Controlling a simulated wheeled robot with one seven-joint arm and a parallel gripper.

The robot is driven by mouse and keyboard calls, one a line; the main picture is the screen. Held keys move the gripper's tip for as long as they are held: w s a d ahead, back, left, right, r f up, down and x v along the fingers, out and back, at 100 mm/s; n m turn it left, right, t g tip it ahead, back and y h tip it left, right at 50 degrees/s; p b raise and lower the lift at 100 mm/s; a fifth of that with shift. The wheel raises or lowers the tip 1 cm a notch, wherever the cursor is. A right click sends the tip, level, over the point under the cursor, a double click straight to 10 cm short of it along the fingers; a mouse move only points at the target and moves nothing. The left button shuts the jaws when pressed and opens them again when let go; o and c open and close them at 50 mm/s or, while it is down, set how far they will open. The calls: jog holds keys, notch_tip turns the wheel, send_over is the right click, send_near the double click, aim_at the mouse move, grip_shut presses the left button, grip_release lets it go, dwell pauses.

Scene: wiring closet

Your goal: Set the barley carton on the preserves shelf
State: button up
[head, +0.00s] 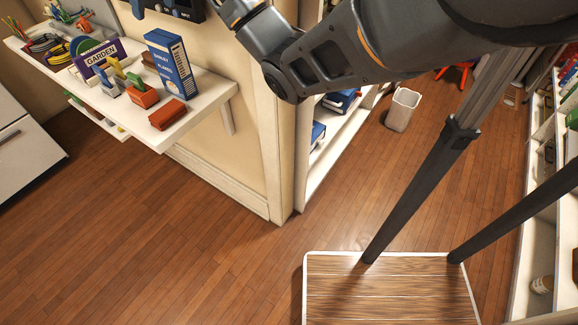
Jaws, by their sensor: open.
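The barley carton (170,62) is a tall blue box with white lettering. It stands upright near the right end of the white wall shelf (203,103) at upper left, and nothing holds it. My arm comes in from the upper right, bends near the wall corner and leaves past the top edge. I cannot make out my gripper or its fingertips in this view. No shelf with a readable preserves label shows, so I cannot tell which one is the preserves shelf.
On the wall shelf, a purple GARDEN sign (104,56), an orange block (144,97) and a red block (167,114) surround the carton. A dark device (168,10) is cut off above. A pale bin (402,109) stands beyond the corner. The wooden floor at left is clear.

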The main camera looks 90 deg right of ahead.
jog(key=w+a+f+t+y, duration=0.1)
jog(key=w+a+f+t, duration=0.15)
jog(key=a+f, duration=0.75)
jog(key=w+a+f+t+y, duration=0.15)
jog(key=w+a+f, duration=0.4)
jog(key=a, duration=0.75)
jog(key=s+a+f+t, duration=0.2)
jog(key=s+a+f, duration=0.45)
jog(key=a, duration=0.35)
jog(key=s+a+f+n+t+h, duration=0.1)
jog(key=s+a, duration=0.4)
jog(key=s, duration=0.4)
jog(key=s+a+f+n+t+h, duration=0.1)
jog(key=s+a, duration=0.5)
jog(key=s, duration=0.2)
jog(key=s+r+n+t+y, duration=0.1)
jog(key=s+r+n, duration=0.1)
jog(key=s+r, duration=0.3)
jog(key=s+r+n+t+y, duration=0.1)
jog(key=s+r, duration=0.4)
jog(key=s, duration=0.6)
jog(key=shift+a+r+n, duration=0.35)
jog(key=shift+a+n, duration=0.05)
jog(key=shift+n, duration=0.2)
jog(key=shift+s, duration=0.1)
